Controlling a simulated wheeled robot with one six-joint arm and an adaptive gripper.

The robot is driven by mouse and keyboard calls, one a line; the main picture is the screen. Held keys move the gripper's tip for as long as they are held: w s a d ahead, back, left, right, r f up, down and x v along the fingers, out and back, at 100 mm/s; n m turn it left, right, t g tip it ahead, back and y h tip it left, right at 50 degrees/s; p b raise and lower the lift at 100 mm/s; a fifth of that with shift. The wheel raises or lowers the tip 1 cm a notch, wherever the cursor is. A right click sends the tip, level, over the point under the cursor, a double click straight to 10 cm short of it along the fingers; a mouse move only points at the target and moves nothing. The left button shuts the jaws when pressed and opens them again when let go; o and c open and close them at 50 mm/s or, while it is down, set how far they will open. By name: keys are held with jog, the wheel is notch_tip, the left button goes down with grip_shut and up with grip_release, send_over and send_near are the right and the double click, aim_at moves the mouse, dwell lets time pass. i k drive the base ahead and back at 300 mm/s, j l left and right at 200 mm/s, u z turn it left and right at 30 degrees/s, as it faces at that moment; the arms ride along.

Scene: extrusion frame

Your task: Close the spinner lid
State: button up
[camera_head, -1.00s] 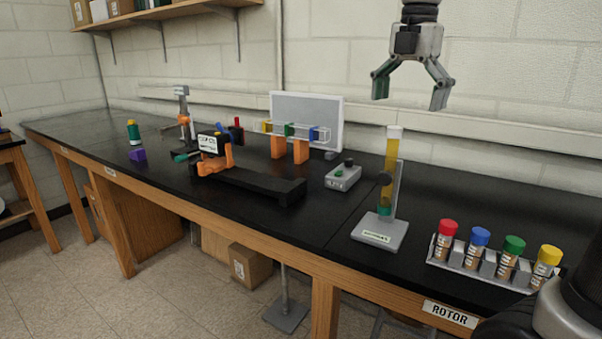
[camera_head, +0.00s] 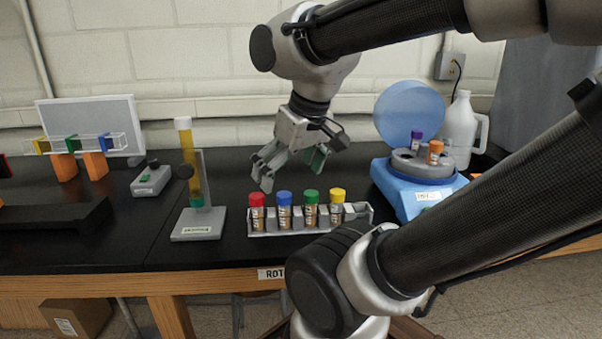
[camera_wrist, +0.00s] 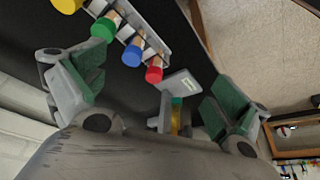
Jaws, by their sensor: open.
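The spinner (camera_head: 398,200) is a blue machine on the right of the bench in the head view. Its round, translucent blue lid (camera_head: 409,112) stands raised at the back. A purple-capped tube (camera_head: 416,140) and an orange-capped tube (camera_head: 435,152) stand in its grey rotor (camera_head: 408,163). My gripper (camera_head: 291,172) is open and empty, above and behind the tube rack, to the left of the spinner and apart from it. In the wrist view my open gripper (camera_wrist: 152,100) has its green-padded fingers spread. The spinner does not show in that view.
A rack (camera_head: 348,214) holds red, blue, green and yellow capped tubes below my gripper. A stand (camera_head: 198,225) with a tall yellow cylinder (camera_head: 189,160) is to its left. A white jug (camera_head: 458,128) stands behind the spinner. My arm crosses the right side of the view.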

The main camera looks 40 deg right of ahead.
aim_at(406, 105)
jog(key=z, duration=1.9)
